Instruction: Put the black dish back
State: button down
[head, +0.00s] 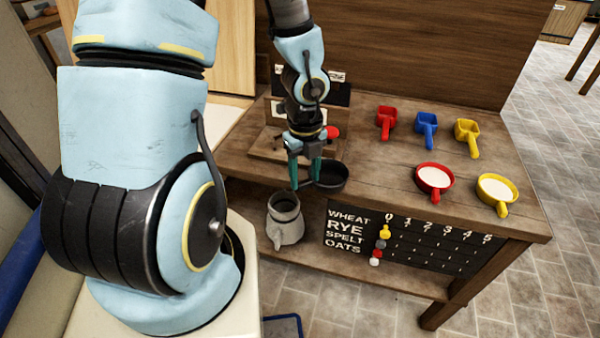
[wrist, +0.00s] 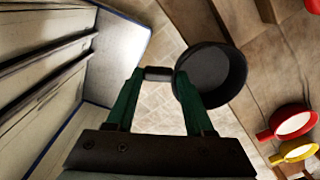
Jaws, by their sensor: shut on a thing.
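The black dish (head: 331,180) is a round, shallow cup with a short handle. My gripper (head: 307,184) is shut on its handle and holds the dish level at the workbench's front left edge. In the wrist view the handle lies between the green fingertips of my gripper (wrist: 159,74). The black dish (wrist: 212,78) extends right of them and looks empty inside. A red dish (head: 434,180) and a yellow dish (head: 497,190), both with pale contents, stand on the bench at the right.
Red (head: 387,120), blue (head: 427,125) and yellow (head: 467,132) scoops lie farther back on the wooden bench (head: 385,185). A grey jug (head: 286,222) stands on the lower shelf. A lettered board (head: 420,245) hangs at the front. The bench middle is clear.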

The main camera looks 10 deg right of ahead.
jog(key=w+d, duration=0.1)
jog(key=d, duration=0.3)
jog(key=w+d+f, duration=0.1)
jog(key=w+d, duration=0.1)
jog(key=d, duration=0.3)
jog(key=w+d, duration=0.2)
jog(key=d, duration=0.2)
jog(key=shift+d+f+b, duration=0.2)
jog(key=shift+d+b, duration=0.1)
jog(key=shift+b, duration=0.1)
jog(key=shift+d+f, duration=0.15)
jog(key=shift+d, duration=0.05)
jog(key=shift+f+b, duration=0.5)
jog(key=shift+f, duration=0.2)
jog(key=shift+c, duration=1)
grip_release()
jog(key=shift+r, duration=0.1)
